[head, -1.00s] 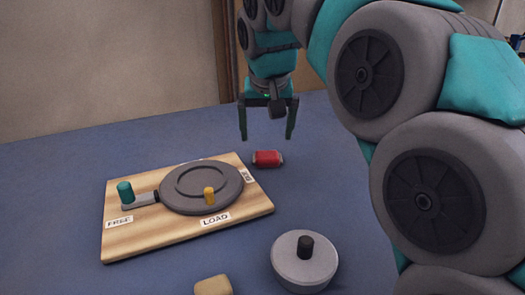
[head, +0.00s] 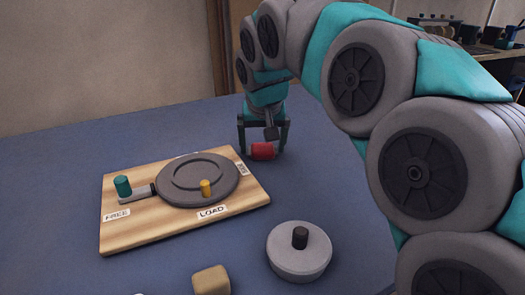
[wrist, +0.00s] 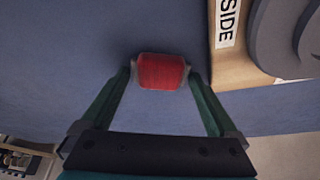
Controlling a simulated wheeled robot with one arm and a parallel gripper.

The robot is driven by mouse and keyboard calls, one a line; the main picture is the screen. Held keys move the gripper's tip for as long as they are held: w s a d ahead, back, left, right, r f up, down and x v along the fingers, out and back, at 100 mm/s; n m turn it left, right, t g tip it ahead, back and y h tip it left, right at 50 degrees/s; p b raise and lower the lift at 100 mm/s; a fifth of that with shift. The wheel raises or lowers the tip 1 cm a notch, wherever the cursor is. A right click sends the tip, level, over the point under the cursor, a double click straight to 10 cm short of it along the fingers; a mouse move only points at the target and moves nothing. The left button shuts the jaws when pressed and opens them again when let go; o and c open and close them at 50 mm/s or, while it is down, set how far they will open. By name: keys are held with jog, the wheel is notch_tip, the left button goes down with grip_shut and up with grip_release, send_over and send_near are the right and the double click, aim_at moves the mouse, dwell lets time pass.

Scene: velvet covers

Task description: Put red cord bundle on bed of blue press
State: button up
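The red cord bundle (head: 262,151), a short red roll with pale ends, lies on the blue table top just beyond the board. My gripper (head: 263,147) is open and low over it, one finger on each side. In the wrist view, the bundle (wrist: 161,72) sits between the fingertips (wrist: 158,76), and I see no clear grip on it. A wooden board (head: 150,230) carries a grey round plate (head: 180,190), a teal knob (head: 122,186) on a grey arm and a yellow peg (head: 206,188). Its labels read FREE, LOAD and SIDE. I see no press that is plainly blue.
A grey round lid-like piece (head: 298,255) with a black knob stands at the front. A tan block (head: 211,280) lies left of it. A wall rises behind the table, and a shelf with small items shows at the far right. The blue table is clear left of the board.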

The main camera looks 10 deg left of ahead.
jog(key=c, duration=1.1)
jog(key=shift+o, duration=0.2)
jog(key=shift+r, duration=0.1)
